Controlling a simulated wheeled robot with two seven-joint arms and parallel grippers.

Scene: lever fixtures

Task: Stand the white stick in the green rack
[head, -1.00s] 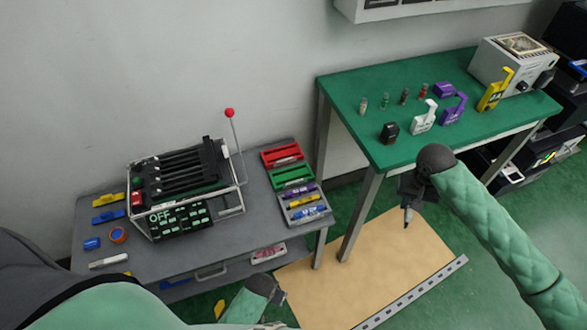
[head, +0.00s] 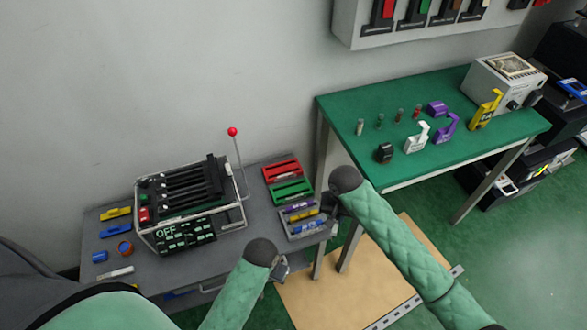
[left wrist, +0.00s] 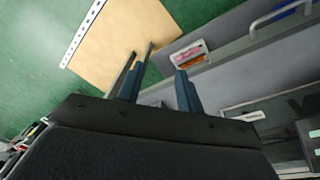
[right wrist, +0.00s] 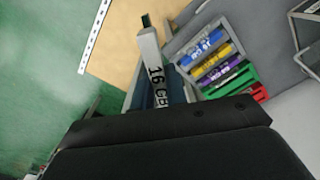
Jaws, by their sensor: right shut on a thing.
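My right gripper (head: 334,208) is shut on a pale stick marked "16 GB", which I take for the white stick (right wrist: 153,66); it juts out beyond the fingers in the right wrist view. In the head view the stick is hidden or too small to tell. The green rack (head: 291,190) lies at the right of the grey table, between the red and grey racks; its edge shows in the right wrist view (right wrist: 240,84). The right gripper is beside the racks, apart from the green one. My left gripper (left wrist: 157,80) is open and empty at the table's front.
The grey rack (head: 305,228) holds purple, yellow and blue sticks. The red rack (head: 282,170) is behind the green one. A wire-framed machine (head: 185,205) with a red-knobbed lever stands left. Another whitish stick (head: 116,272) lies front left. A green table (head: 345,112) stands right.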

